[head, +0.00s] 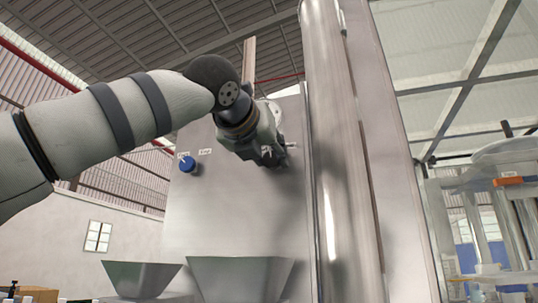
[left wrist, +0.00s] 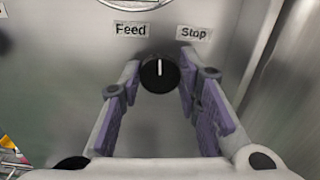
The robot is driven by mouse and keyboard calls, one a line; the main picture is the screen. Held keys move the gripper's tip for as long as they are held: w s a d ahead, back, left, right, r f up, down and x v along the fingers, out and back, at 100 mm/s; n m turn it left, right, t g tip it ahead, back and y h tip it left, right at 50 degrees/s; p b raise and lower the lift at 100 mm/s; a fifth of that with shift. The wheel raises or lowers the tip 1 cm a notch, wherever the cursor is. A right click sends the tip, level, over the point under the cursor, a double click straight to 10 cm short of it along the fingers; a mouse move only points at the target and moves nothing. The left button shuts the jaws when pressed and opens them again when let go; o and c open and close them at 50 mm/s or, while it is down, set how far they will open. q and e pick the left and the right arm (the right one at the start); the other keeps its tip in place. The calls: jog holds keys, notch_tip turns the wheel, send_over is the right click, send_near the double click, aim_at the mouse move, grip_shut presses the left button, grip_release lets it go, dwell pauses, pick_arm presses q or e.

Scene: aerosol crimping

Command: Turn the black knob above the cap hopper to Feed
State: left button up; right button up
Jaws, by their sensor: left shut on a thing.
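The black knob (left wrist: 160,74) is on the steel panel in the left wrist view, and its white pointer line stands straight up. The "Feed" label (left wrist: 130,30) is above it to the left and the "Stop" label (left wrist: 194,34) above it to the right. My left gripper (left wrist: 159,84) has a purple-padded finger on each side of the knob and is shut on it. In the head view, my left gripper (head: 272,156) is up against the panel and hides the knob. My right gripper is in neither view.
A blue knob (head: 188,164) with small labels sits on the panel (head: 215,215) to the left of my gripper. Two metal hoppers (head: 142,279) (head: 240,278) are below. A thick steel column (head: 335,150) stands close on the right. A round fitting shows at the top of the wrist view.

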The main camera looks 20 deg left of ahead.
pick_arm(q)
jog(key=n, duration=0.4)
jog(key=shift+f+n, duration=0.1)
jog(key=shift+n, duration=1.8)
jog(key=shift+a+n, duration=0.1)
jog(key=shift+n, duration=0.2)
jog(key=o, duration=1.1)
jog(key=shift+o, duration=0.2)
jog(key=s, duration=1.2)
jog(key=shift+a, duration=0.2)
